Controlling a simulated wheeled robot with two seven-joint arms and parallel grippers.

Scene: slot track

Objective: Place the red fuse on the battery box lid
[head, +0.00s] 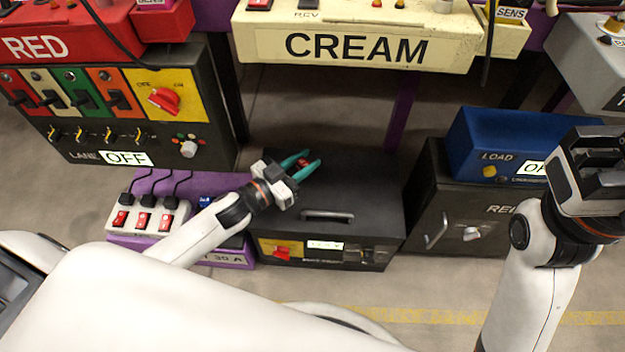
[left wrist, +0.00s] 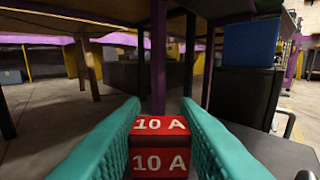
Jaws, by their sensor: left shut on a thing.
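The red fuse (left wrist: 160,148), marked 10 A, is between the teal fingers of my left gripper (head: 304,162). In the head view only a small red bit of the fuse (head: 304,163) shows between the fingertips. The gripper is shut on it, over the far left part of the black battery box lid (head: 350,185). I cannot tell whether the fuse touches the lid. The box has a grey handle on its near side. My right gripper (head: 590,165) is at the right edge, in front of the blue load box; whether it is open or shut is unclear.
A white power strip (head: 148,218) with red switches stands left of the battery box. A dark cabinet (head: 465,215) with a blue load box (head: 500,140) on it stands to the right. The cream console (head: 355,40) overhangs behind. The rest of the lid is clear.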

